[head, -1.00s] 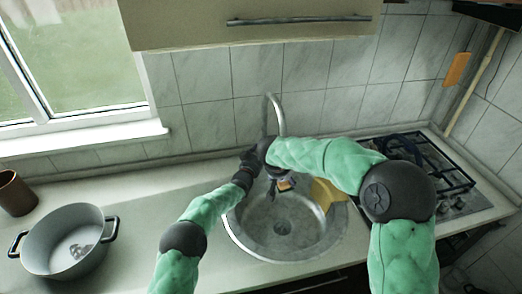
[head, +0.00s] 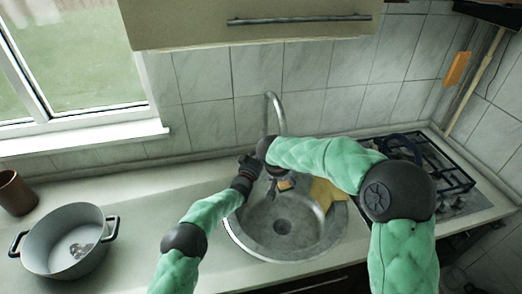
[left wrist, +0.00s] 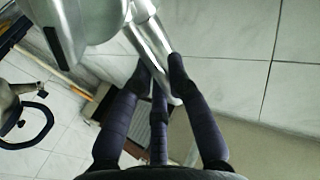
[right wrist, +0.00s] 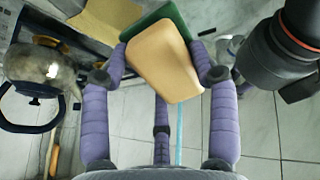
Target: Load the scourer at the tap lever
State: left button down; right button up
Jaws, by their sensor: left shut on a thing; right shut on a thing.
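The scourer (right wrist: 165,62), tan with a green backing, is between the fingers of my right gripper (right wrist: 162,75), which is shut on it. In the head view the scourer (head: 285,185) is a small orange patch above the sink, below my right wrist. My left gripper (left wrist: 158,65) is shut on a slim silver bar of the tap, which looks like the tap lever (left wrist: 150,40). In the head view the tap spout (head: 279,115) arches up behind both hands. My right wrist hides the tap base and most of both grippers there.
The round steel sink (head: 240,240) is below the hands, with a yellow cloth (head: 328,193) on its right rim. A grey pot (head: 65,265) and brown cup (head: 15,193) stand left. A hob (head: 440,170) is right; a kettle (right wrist: 40,72) shows in the right wrist view.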

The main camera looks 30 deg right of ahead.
pick_arm(q)
jog(key=c, duration=1.2)
grip_release()
jog(key=shift+s+a, duration=0.1)
jog(key=shift+a, duration=0.05)
jog(key=v, duration=1.1)
jog(key=shift+s+a+f, duration=0.15)
jog(key=shift+s+a, duration=0.05)
jog(key=shift+a, duration=0.1)
